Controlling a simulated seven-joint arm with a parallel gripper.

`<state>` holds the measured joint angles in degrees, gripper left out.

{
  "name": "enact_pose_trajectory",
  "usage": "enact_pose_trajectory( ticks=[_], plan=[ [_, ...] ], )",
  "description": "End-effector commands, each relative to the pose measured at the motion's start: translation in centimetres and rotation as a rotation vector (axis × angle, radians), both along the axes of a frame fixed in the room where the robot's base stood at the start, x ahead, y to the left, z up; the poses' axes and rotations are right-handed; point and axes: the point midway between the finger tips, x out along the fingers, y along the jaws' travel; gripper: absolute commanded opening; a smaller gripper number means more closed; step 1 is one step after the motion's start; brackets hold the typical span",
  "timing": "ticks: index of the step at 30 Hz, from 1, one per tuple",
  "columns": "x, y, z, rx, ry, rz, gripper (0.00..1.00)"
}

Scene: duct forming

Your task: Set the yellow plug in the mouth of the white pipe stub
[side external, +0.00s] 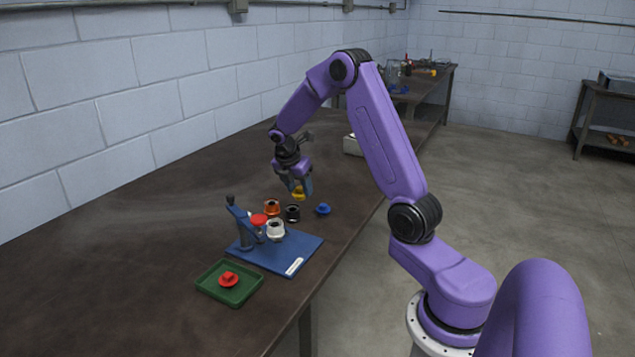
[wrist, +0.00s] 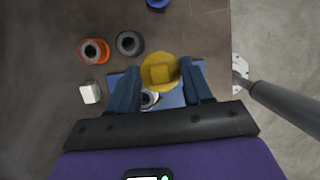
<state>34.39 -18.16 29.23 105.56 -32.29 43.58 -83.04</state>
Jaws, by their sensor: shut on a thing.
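The yellow plug (side external: 299,194) is held between the fingertips of my gripper (side external: 301,187), up in the air above the table. In the wrist view the yellow plug (wrist: 160,70) sits between the two blue fingers of my gripper (wrist: 161,78). The white pipe stub (side external: 276,231) stands upright on a blue base plate (side external: 292,250), lower and to the left of the plug in the side view. In the wrist view the stub (wrist: 150,99) is mostly hidden below the plug and fingers.
A blue clamp (side external: 242,222) with a red part (side external: 258,220) stands beside the stub. An orange pipe piece (side external: 272,208), a black one (side external: 292,214) and a blue plug (side external: 323,209) stand nearby. A green tray (side external: 210,283) holds a red plug (side external: 228,279).

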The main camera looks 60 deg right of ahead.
Motion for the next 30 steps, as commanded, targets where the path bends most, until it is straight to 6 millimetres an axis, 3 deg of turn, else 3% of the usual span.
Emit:
enact_pose_trajectory(
  ticks=[3, 9, 17, 30],
  plan=[
    [2.6, 2.9, -0.6, 0.001, 0.004, 0.003, 0.21],
    [4.8, 5.8, -1.1, -0.001, 0.005, 0.000, 0.21],
    [5.1, 6.3, -1.9, -0.001, 0.006, -0.003, 0.21],
    [5.1, 6.2, -4.9, 0.000, 0.008, -0.002, 0.21]
  ],
)
